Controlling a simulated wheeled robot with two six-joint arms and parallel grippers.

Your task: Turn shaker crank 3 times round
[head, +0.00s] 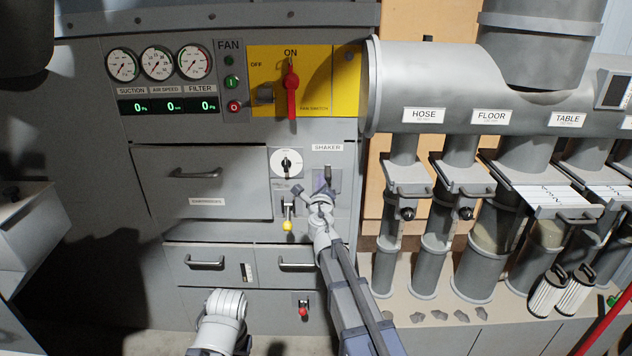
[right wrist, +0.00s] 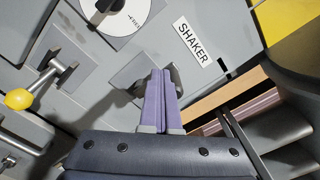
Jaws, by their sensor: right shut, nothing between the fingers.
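The SHAKER label (head: 327,147) is on the grey panel, and it also shows in the right wrist view (right wrist: 195,41). Just below it is the shaker crank (head: 329,172), a small dark piece on a grey plate, mostly hidden by my right gripper. In the right wrist view, part of the dark crank (right wrist: 178,82) shows beside and behind the fingertips. My right gripper (right wrist: 161,71) is shut and empty, its purple fingers pointing at this plate. I cannot tell whether they touch the crank. My left gripper is not in view.
A white dial (head: 287,163) and a yellow-knobbed lever (head: 287,225) sit left of the crank. A red fan switch (head: 291,90) is above. Drawers (head: 200,182) lie left and below. Grey ducts with gates (head: 407,190) stand close on the right.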

